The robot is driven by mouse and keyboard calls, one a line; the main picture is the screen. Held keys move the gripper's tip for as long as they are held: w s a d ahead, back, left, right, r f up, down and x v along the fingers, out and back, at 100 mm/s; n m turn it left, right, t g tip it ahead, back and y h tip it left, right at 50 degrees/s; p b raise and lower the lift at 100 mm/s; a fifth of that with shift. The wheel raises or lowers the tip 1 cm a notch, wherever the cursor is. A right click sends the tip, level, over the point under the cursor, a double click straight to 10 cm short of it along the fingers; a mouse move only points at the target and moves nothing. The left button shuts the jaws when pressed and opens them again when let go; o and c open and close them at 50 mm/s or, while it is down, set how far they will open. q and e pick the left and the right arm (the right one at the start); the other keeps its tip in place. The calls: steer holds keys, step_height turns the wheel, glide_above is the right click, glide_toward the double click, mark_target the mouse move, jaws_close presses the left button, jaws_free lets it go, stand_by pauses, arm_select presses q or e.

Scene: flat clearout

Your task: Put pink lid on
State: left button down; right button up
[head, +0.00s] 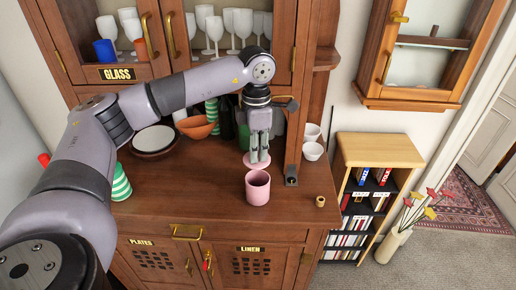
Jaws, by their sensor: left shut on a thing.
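A pink open cup-shaped canister (258,188) stands upright on the wooden cabinet top near its front edge. My left gripper (258,150) points down just behind and above the canister. It is shut on the pink lid (256,160), a flat round disc below the fingertips. The lid appears apart from the canister's rim, which lies slightly nearer the front. The part of the lid between the fingers is hidden. My right gripper is not in view.
An orange bowl (196,127), a white plate (153,139) and white bowls (313,150) stand further back. A green-striped cone-like thing (121,183) stands at the left. A small wooden ring (320,201) lies at the right. The front middle of the counter is clear.

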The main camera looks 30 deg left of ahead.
mark_target(258, 163)
arm_select(q)
steer(key=shift+d+f+b, duration=0.2)
steer(key=shift+f+b, duration=0.1)
steer(key=shift+f, duration=0.1)
steer(key=shift+f+b, duration=0.55)
steer(key=shift+f, duration=0.2)
steer(key=shift+f+b, duration=1)
steer(key=shift+f, duration=0.35)
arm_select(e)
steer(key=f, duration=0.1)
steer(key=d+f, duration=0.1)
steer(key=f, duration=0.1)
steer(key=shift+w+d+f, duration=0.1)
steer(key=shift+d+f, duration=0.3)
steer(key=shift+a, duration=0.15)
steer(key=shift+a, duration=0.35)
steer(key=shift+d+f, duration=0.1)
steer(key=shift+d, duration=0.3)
arm_select(q)
steer(key=shift+f+b, duration=0.85)
steer(key=shift+f, duration=0.1)
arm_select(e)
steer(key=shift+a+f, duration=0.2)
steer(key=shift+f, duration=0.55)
